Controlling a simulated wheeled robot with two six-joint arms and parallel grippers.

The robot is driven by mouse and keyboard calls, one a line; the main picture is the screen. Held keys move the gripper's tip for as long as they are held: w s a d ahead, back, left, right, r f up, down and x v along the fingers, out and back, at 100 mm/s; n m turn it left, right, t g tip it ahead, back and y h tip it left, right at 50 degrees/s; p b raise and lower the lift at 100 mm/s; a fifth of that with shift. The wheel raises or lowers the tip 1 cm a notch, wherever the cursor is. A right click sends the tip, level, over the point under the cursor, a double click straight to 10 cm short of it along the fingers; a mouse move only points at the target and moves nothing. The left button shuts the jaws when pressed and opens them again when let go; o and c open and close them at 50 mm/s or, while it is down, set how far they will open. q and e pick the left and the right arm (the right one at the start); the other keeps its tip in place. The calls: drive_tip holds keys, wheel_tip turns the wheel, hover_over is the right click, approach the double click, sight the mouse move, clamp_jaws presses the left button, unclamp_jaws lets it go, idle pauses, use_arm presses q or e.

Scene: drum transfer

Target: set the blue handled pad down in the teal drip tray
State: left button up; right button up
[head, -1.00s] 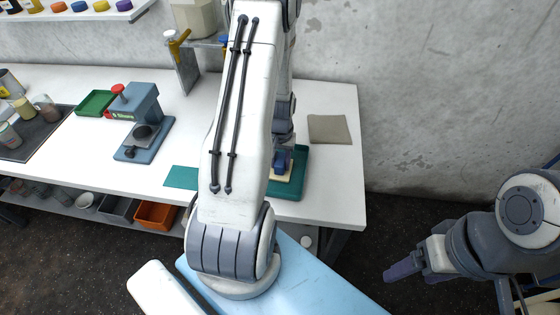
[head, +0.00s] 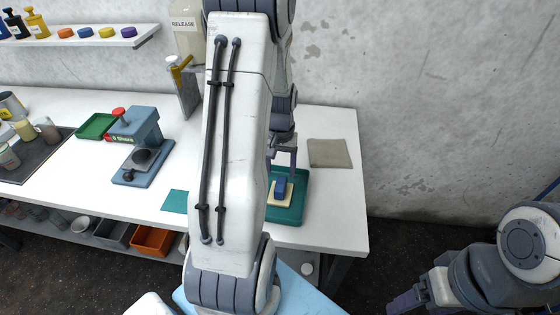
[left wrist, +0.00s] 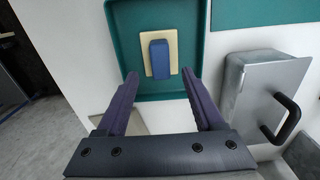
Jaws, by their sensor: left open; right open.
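The blue handled pad (head: 281,187), a blue grip on a cream base, lies flat inside the teal drip tray (head: 297,208). In the left wrist view the pad (left wrist: 160,58) rests on the tray floor, with the tray rim (left wrist: 122,45) around it. My left gripper (head: 282,160) is above the pad, open and empty; in the left wrist view its fingers (left wrist: 160,85) are spread apart, clear of the pad. My right gripper (head: 405,302) is open and empty, low at the right, away from the table. My left arm hides part of the tray's left side.
A beige cloth (head: 330,153) lies behind the tray at the right. A blue-grey press (head: 142,148) and a green tray (head: 97,126) stand to the left. A teal mat (head: 175,200) lies near the front edge. A grey handled box (left wrist: 265,90) shows in the left wrist view.

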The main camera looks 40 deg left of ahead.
sight(280, 185)
use_arm(q)
drive_tip(key=s+d+r+m, duration=0.25)
drive_tip(key=d+r, duration=0.25)
drive_tip(key=d, duration=0.6)
drive_tip(key=s+d+r+m, duration=0.1)
drive_tip(key=d+r+m, duration=0.35)
drive_tip(key=d, duration=0.55)
drive_tip(key=s+d+r+m, duration=0.1)
drive_tip(key=s+d+m, duration=0.2)
drive_tip(key=s+d, duration=0.2)
drive_tip(key=s+d+r+m+h, duration=0.1)
drive_tip(key=s+d+m, duration=0.2)
drive_tip(key=s+d, duration=0.2)
drive_tip(key=s, duration=0.3)
drive_tip(key=shift+s+r, duration=0.25)
drive_tip(key=shift+r, duration=0.15)
